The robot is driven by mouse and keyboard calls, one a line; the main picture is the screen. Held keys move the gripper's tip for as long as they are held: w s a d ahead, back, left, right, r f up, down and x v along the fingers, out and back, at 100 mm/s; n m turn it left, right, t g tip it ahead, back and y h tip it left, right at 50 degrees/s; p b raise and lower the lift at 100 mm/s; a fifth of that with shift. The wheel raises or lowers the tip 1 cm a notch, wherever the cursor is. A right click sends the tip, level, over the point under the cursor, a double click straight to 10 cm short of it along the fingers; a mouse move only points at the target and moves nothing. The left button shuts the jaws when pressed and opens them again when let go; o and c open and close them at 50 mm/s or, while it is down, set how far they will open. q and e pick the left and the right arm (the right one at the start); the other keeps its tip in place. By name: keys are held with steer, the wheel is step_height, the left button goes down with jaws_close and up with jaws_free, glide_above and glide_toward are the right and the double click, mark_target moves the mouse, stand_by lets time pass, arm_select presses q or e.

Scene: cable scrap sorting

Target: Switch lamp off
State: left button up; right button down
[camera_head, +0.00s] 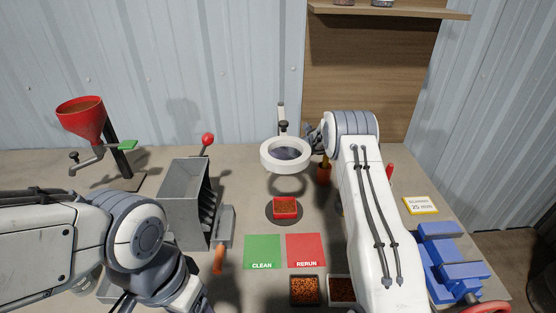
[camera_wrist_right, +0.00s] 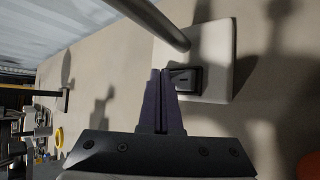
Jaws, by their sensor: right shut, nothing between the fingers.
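The lamp (camera_head: 285,155) has a white ring head with a dark lens, set at the back middle of the bench in the head view. I cannot tell whether it is lit. In the right wrist view its pale square base (camera_wrist_right: 222,55) carries a black rocker switch (camera_wrist_right: 186,81), with a grey post (camera_wrist_right: 152,22) above. My right gripper (camera_wrist_right: 161,73) is shut and empty, its fingertips right beside the switch; contact is unclear. In the head view my right arm hides most of that gripper. My left arm is low at the left, its fingers out of frame.
A red dish of granules (camera_head: 285,207) stands below the ring. A red funnel (camera_head: 81,118) and grey chute box (camera_head: 184,203) stand left. Green CLEAN (camera_head: 262,252) and red RERUN (camera_head: 306,250) mats lie in front; a blue vise (camera_head: 448,262) stands right.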

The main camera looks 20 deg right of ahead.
steer(key=shift+r, duration=0.15)
steer(key=shift+d+r+p, duration=0.1)
steer(key=shift+r+p, duration=0.55)
steer(key=shift+r, duration=0.05)
steer(key=shift+r, duration=0.1)
steer(key=r+p, duration=0.2)
steer(key=r, duration=0.1)
steer(key=r+p, duration=0.2)
steer(key=shift+s+d, duration=0.15)
steer(key=shift+d, duration=0.25)
steer(key=shift+f, duration=0.15)
